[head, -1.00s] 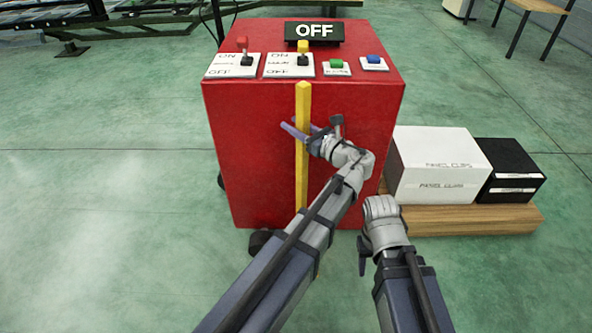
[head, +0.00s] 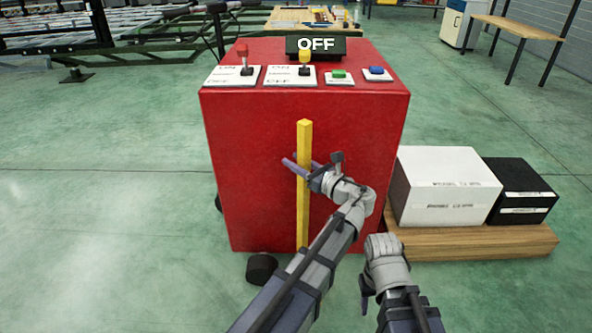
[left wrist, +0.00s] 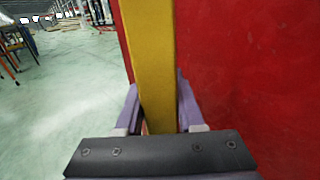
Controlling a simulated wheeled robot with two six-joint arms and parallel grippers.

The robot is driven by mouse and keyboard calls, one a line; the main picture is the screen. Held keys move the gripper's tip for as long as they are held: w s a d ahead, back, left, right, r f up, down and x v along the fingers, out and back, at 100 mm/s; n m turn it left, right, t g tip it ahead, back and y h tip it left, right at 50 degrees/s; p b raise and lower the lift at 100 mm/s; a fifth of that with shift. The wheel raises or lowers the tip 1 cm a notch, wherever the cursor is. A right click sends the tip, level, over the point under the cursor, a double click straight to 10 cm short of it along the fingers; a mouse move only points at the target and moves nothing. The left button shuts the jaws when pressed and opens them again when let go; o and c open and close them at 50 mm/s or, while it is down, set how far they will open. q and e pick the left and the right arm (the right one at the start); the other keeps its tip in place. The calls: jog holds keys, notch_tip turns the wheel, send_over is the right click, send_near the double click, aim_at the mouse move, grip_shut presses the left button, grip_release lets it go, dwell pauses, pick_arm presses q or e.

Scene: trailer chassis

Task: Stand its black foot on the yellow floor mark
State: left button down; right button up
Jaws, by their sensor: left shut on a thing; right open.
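A yellow square post (head: 303,205) stands upright in front of the red cabinet's front face. My left gripper (head: 303,170) is shut on its upper part, a little below its top end. The left wrist view shows the yellow post (left wrist: 155,60) between the two purple fingers (left wrist: 158,110). The post's lower end is hidden behind my left arm, so I cannot tell whether it touches the floor. A black round piece (head: 262,268) lies low at the cabinet's front left; I cannot tell whether it belongs to the post. No yellow floor mark is visible. My right gripper (head: 363,290) is open and empty.
The red cabinet (head: 260,150) carries switches, buttons and an OFF sign (head: 315,46). Right of it, a white box (head: 445,185) and a black box (head: 520,190) stand on a wooden pallet (head: 480,243).

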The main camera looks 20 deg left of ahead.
pick_arm(q)
jog(key=shift+f, duration=0.1)
jog(key=shift+f, duration=0.2)
jog(key=c, duration=0.5)
grip_release()
jog(key=shift+r, duration=0.1)
